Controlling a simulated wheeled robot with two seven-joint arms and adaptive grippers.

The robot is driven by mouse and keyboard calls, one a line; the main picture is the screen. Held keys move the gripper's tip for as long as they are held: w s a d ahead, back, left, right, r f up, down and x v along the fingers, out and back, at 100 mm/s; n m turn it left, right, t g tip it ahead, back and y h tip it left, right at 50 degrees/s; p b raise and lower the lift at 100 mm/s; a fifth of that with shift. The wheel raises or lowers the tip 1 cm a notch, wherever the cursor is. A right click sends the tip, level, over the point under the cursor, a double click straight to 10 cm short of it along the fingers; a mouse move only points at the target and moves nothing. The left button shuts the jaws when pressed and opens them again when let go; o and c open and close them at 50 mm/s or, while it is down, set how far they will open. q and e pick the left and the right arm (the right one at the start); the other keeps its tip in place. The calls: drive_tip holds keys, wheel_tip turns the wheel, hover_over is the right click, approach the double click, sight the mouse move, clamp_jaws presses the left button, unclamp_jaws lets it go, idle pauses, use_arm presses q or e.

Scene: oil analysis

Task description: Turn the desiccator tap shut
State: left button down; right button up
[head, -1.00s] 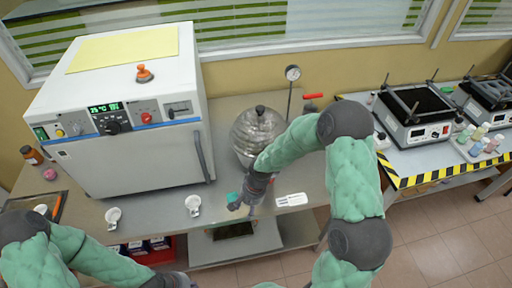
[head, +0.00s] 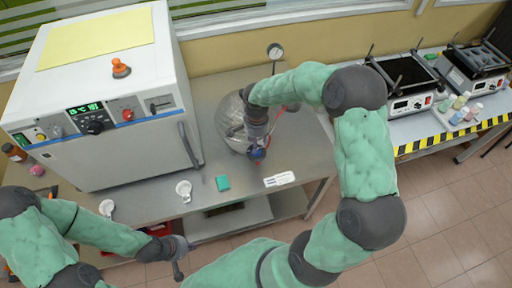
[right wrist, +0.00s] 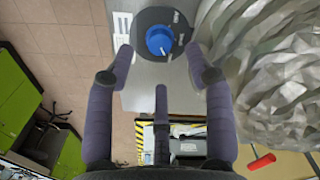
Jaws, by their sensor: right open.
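The desiccator (head: 229,122) is a rounded, shiny, faceted vessel on the metal bench, partly hidden by my right arm. It fills the right side of the right wrist view (right wrist: 275,75). The tap looks to be a blue knob (right wrist: 159,41) on a dark round plate with small white labels. Its blue also shows in the head view (head: 257,154). My right gripper (right wrist: 162,58) is open, its fingers apart on either side of the knob; I cannot tell whether they touch it. My left gripper (head: 183,258) is open and empty, low at the bench front.
A white oven (head: 110,110) stands left. A gauge (head: 275,51) stands behind the desiccator. A red handle (right wrist: 262,162) is beside it. Hotplates (head: 405,85) stand right.

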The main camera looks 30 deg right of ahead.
drive_tip(key=shift+f, duration=2.55)
clamp_jaws()
